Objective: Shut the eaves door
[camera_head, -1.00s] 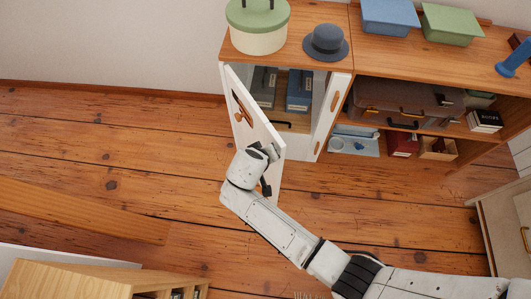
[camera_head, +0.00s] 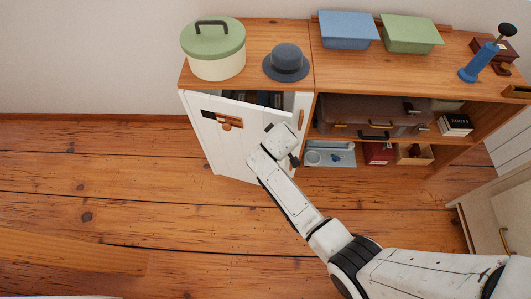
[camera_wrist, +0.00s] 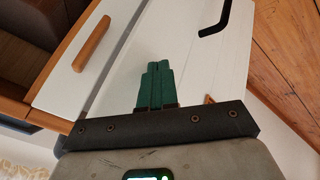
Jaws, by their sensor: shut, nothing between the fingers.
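The white eaves door (camera_head: 230,145) stands on the left part of the low timber cabinet, with a wooden latch piece (camera_head: 229,123) on its face. It is slightly ajar: dark files show through a gap along its top. My gripper (camera_head: 279,140) is in front of the door's right part; its fingertips are hidden in the head view. In the wrist view the green fingers (camera_wrist: 157,85) are together and empty, over the white door face (camera_wrist: 190,65). I cannot tell whether they touch it.
A white panel with a wooden handle (camera_head: 301,119) is right of the door. A lidded pot (camera_head: 214,50) and a hat (camera_head: 286,63) stand on top. Open shelves to the right hold a suitcase (camera_head: 365,116). The plank floor (camera_head: 130,190) at left is clear.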

